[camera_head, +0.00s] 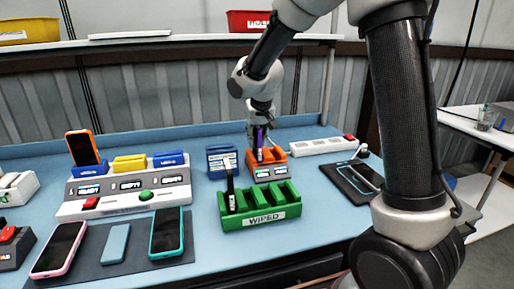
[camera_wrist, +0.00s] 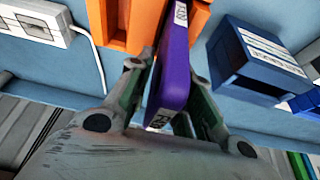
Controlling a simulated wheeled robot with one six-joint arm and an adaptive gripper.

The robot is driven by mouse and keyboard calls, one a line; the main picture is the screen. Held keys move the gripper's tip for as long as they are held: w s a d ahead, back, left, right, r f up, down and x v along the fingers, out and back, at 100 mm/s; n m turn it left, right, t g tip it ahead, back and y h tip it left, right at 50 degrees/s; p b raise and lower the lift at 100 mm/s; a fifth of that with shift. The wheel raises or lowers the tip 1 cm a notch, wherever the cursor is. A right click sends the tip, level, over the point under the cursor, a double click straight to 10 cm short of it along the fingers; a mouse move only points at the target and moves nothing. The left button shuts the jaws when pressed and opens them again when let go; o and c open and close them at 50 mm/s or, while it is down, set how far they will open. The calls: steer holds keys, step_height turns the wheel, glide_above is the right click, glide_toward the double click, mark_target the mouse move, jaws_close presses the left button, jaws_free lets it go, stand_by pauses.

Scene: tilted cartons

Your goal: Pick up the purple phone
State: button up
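The purple phone (camera_head: 259,141) stands on end at the orange slotted rack (camera_head: 271,174), its lower end among the slots. It also shows in the wrist view (camera_wrist: 174,70), running between my fingers, with white labels on its edge. My gripper (camera_head: 260,130) comes down on it from above. In the wrist view, my gripper's fingers (camera_wrist: 167,75) lie close against both sides of the phone and look shut on it. I cannot tell whether the phone's lower end rests on the slot's bottom.
A blue box-like holder (camera_head: 222,161) stands left of the rack. The green "WIPED" rack (camera_head: 262,215) with a dark phone (camera_head: 230,186) is in front. A white power strip (camera_head: 322,146) lies behind right. Left are a grey console (camera_head: 125,193) and several phones on a dark mat.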

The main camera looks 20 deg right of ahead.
jaws_close()
steer(key=shift+r, duration=0.1)
step_height(320, 180, up, 10)
steer(key=shift+f, duration=0.1)
steer(key=shift+r, duration=0.8)
stand_by(0.6)
steer(key=shift+r, duration=1.45)
